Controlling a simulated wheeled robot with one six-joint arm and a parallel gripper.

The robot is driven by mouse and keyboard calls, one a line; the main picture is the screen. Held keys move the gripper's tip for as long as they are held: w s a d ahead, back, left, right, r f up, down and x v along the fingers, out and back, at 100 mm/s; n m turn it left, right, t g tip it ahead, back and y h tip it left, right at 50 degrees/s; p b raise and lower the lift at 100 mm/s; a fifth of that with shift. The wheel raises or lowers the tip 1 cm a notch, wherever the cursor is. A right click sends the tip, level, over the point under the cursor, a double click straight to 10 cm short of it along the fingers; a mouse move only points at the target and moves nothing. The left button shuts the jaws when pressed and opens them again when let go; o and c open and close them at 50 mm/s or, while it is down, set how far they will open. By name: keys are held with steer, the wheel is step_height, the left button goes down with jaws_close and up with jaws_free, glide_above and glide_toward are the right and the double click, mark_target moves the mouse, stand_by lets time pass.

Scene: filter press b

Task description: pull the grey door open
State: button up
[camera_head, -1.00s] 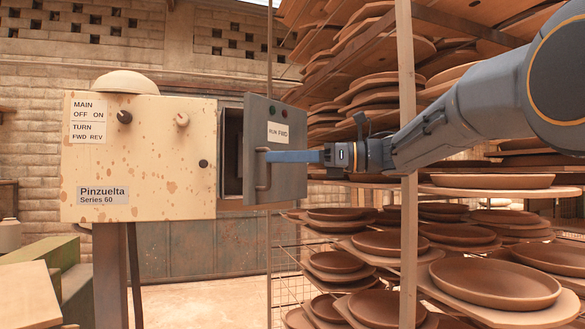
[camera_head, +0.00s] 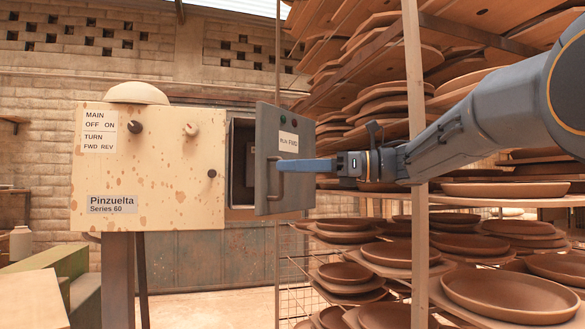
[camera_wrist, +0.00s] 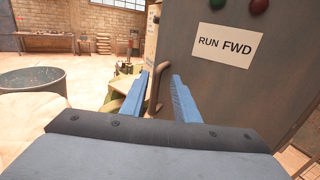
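The grey door (camera_head: 290,190) is hinged on a cream, rust-spotted control box (camera_head: 150,180) and stands part open, with the dark inside of the box showing at its left. It carries a "RUN FWD" label (camera_wrist: 227,42) and a bar handle (camera_head: 271,178) near its left edge. My gripper (camera_wrist: 160,74) reaches in from the right at the handle. In the wrist view its two blue fingers are apart, with the handle (camera_wrist: 155,90) upright between them and a gap showing on each side. Whether a finger touches the handle is unclear.
A green block (camera_head: 65,270) and a pale slab (camera_head: 30,300) stand at lower left. Open floor lies below the box.

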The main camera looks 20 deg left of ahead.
steer(key=b+v, duration=0.1)
steer(key=v, duration=0.6)
steer(key=shift+d+b, duration=0.2)
steer(key=shift+b, duration=0.2)
